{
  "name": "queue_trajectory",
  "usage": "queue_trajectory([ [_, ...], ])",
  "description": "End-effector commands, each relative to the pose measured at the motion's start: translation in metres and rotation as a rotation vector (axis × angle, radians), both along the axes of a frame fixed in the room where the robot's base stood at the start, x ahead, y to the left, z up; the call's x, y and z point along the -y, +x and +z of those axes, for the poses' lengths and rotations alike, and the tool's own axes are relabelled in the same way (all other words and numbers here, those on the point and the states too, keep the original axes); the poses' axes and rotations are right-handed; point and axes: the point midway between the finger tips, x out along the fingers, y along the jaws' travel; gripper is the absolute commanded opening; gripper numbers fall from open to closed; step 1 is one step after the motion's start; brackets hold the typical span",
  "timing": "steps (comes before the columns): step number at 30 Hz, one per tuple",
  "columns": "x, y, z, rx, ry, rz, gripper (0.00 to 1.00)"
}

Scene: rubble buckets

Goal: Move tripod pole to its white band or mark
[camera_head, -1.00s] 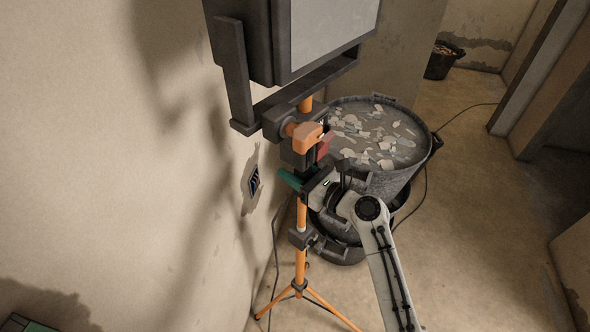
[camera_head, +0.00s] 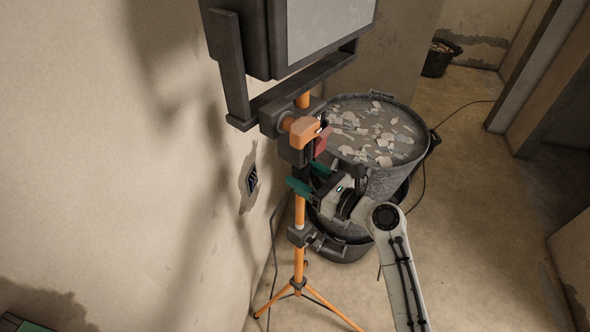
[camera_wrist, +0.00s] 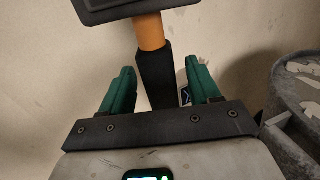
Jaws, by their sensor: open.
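The tripod pole is orange in its lower part (camera_head: 299,211) and stands upright on splayed orange legs (camera_head: 300,288). A black section of it sits below the dark clamp (camera_head: 298,150) with its orange knob and red lever. In the wrist view an orange stretch (camera_wrist: 150,32) shows above a black sleeve (camera_wrist: 155,75). My gripper (camera_head: 308,178) is open, its green fingers apart around the black section. In the wrist view my gripper (camera_wrist: 158,72) has one finger to each side of the sleeve, with gaps.
A floodlight (camera_head: 325,30) on a dark bracket tops the pole, close to the left wall. A large tub of rubble (camera_head: 345,112) stands right behind the pole. A black bucket (camera_head: 439,58) is at the back. Open floor lies to the right.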

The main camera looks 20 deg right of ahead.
Motion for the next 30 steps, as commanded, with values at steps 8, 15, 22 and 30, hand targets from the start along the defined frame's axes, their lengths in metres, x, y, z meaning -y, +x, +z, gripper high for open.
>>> queue_trajectory([
  [8,0.025,-0.045,-0.002,0.0,0.001,-0.003,0.62],
  [15,0.034,-0.06,-0.001,0.0,0.0,-0.001,0.62],
  [22,0.034,-0.06,0.0,0.0,0.0,0.0,0.62],
  [30,0.033,-0.06,0.0,0.0,-0.001,0.0,0.62],
])
